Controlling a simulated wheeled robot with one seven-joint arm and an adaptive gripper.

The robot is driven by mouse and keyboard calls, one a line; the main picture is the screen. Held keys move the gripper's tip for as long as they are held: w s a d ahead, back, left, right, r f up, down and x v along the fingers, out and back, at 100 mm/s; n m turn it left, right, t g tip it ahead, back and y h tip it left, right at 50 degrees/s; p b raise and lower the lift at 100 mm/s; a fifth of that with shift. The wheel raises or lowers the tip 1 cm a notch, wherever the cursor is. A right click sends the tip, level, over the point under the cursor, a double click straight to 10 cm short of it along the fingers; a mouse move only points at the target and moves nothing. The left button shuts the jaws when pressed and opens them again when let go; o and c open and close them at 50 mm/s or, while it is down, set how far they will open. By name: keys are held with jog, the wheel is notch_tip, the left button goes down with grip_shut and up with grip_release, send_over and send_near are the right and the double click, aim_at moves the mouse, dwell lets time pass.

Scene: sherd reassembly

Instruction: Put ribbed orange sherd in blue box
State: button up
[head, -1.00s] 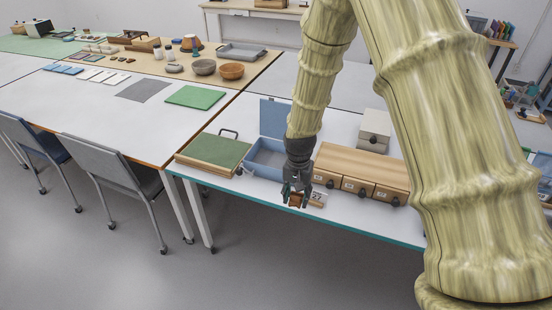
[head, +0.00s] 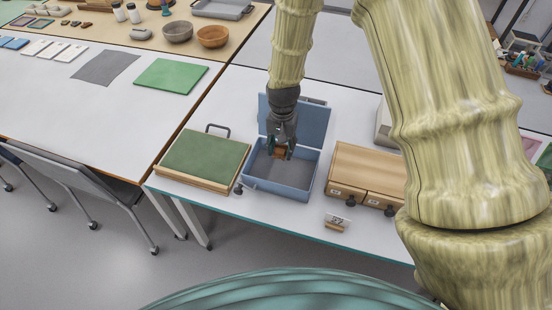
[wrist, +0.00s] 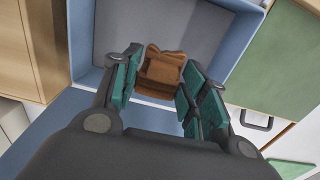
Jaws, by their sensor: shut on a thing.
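The ribbed orange sherd (wrist: 163,68) is brown-orange and sits between the teal pads of my gripper (wrist: 155,88) in the wrist view. In the head view the sherd (head: 279,152) shows small at the fingertips of my gripper (head: 279,150), which is shut on it. The blue box (head: 273,190) stands open with its lid raised at the back. Its grey floor looks empty. The gripper and sherd are over the box's inside, near the lid side. I cannot tell how high above the floor the sherd is.
A green-topped wooden board (head: 205,158) lies left of the box. A wooden drawer unit (head: 368,170) stands to the right. A grey mat (head: 106,68) and green mat (head: 171,76) lie on the far table.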

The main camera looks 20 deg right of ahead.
aim_at(284, 157)
jog(key=s+f+p, duration=0.1)
jog(key=s+f, duration=0.1)
jog(key=shift+s+d+f, duration=0.15)
jog(key=shift+s+f, duration=0.2)
jog(key=shift+s+r, duration=0.1)
jog(key=shift+s, duration=0.25)
jog(key=f, duration=0.1)
jog(key=w+f, duration=0.1)
jog(key=f, duration=0.1)
jog(key=w+f+p, duration=0.1)
jog(key=shift+w+f, duration=0.2)
jog(key=shift+w, duration=0.05)
jog(key=shift+s+f, duration=0.1)
jog(key=shift+f, duration=0.25)
jog(key=shift+s+f, duration=0.1)
jog(key=shift+s, duration=0.4)
jog(key=shift+w+f, duration=0.15)
jog(key=shift+f, duration=0.05)
jog(key=o, duration=0.9)
jog(key=shift+w+f, duration=0.15)
jog(key=shift+w, duration=0.05)
jog(key=shift+o, duration=0.6)
jog(key=shift+s+r, duration=0.2)
